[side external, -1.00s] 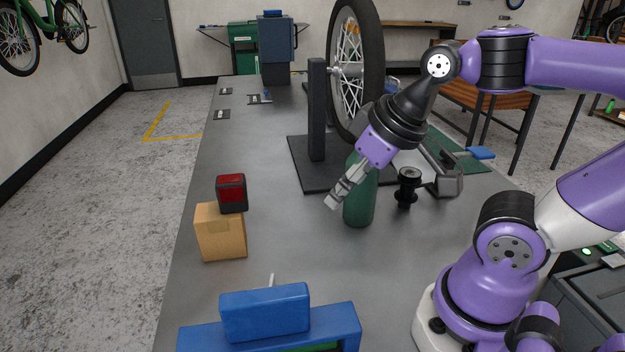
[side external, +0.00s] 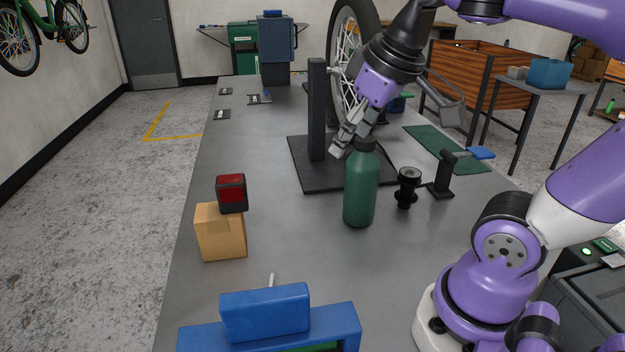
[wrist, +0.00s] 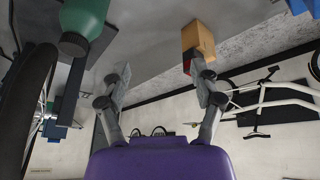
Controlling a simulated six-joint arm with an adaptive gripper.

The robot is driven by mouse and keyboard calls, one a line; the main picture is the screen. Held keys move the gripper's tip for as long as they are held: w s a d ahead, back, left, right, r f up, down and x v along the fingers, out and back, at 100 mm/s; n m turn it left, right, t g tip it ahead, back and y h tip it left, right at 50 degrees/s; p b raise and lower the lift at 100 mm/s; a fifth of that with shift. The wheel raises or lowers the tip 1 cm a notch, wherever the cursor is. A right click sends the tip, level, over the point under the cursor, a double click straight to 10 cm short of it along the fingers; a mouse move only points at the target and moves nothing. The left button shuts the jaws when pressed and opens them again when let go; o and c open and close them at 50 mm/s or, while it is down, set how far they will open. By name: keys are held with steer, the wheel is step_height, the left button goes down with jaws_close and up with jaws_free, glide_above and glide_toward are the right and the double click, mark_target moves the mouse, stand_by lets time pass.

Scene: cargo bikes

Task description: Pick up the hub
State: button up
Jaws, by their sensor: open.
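The hub (side external: 407,187), a small black spool-like part with flanges, stands upright on the grey bench to the right of a green bottle. I cannot make it out in the wrist view. My gripper (side external: 350,146) is open and empty, in front of the wheel and beside the top of the bottle in the side view. It is above and to the left of the hub, well apart from it. The two spread fingers also show in the wrist view (wrist: 160,72), with nothing between them.
The green bottle (side external: 360,190) stands close to the hub. Behind it is a wheel (side external: 345,95) on a dark stand (side external: 317,110). A black holder (side external: 443,180) is right of the hub. A cardboard box (side external: 220,235) carries a red light (side external: 231,193).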

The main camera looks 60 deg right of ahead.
steer(key=w+d+g, duration=0.2)
steer(key=d+g, duration=0.1)
steer(key=d, duration=0.9)
steer(key=m+g, duration=0.1)
steer(key=g, duration=0.1)
glide_above(408, 188)
steer(key=w, duration=0.2)
steer(key=f, duration=0.1)
steer(key=shift+y, duration=0.3)
steer(key=f, duration=0.5)
steer(key=d+f, duration=0.1)
steer(key=f, duration=0.8)
steer(key=shift+s+d+f, duration=0.15)
steer(key=shift+s+f, duration=0.25)
steer(key=f, duration=0.5)
steer(key=shift+s+d+f, duration=0.1)
steer(key=shift+s+f, duration=0.25)
steer(key=shift+s, duration=0.05)
steer(key=c, duration=1)
